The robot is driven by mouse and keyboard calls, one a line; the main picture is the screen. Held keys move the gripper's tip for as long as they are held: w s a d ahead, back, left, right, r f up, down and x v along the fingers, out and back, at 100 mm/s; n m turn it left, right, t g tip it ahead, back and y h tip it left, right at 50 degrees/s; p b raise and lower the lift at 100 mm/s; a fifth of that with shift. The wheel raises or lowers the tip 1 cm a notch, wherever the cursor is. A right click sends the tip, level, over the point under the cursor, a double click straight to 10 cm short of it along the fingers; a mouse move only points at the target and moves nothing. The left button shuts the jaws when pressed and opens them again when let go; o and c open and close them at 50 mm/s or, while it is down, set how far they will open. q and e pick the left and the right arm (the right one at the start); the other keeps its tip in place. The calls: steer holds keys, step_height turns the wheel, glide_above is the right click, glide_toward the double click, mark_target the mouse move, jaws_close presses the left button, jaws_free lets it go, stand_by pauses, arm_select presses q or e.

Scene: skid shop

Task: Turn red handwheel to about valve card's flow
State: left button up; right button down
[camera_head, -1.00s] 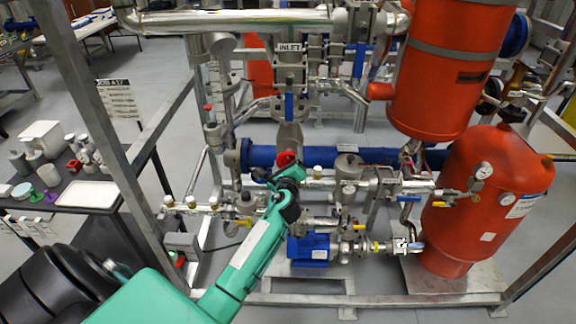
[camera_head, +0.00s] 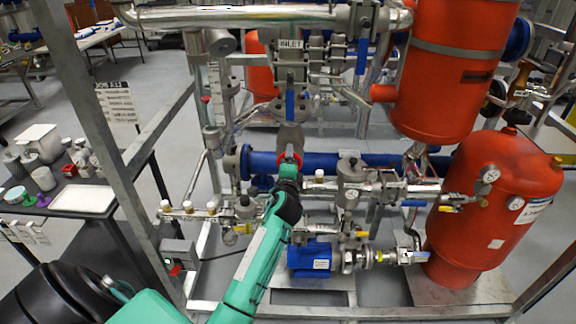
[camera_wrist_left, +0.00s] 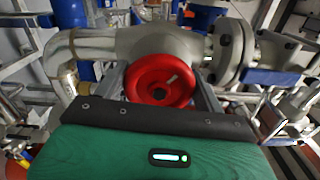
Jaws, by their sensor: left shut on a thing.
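The red handwheel (camera_head: 290,158) is mounted on the silver pipework near the middle of the head view. In the left wrist view the handwheel (camera_wrist_left: 145,88) faces me, with a dark hub and a pale mark on its upper right. My left gripper (camera_head: 289,172) reaches it from the front and partly covers it. In the wrist view the grey fingers stand at the left and right of the rim, and the gripper is shut on the wheel. My right gripper is out of view.
A blue pipe (camera_head: 350,160) runs behind the handwheel. A blue pump (camera_head: 310,258) sits below it, and a red tank (camera_head: 500,205) stands at right. A grey frame post (camera_head: 95,110) rises at left, near a dark table with a white tray (camera_head: 83,200).

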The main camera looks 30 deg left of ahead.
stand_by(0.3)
arm_select(q)
steer(key=o, duration=1)
steer(key=shift+c, duration=0.2)
steer(key=b+v, duration=0.3)
steer(key=v, duration=1.1)
steer(key=shift+a, duration=0.15)
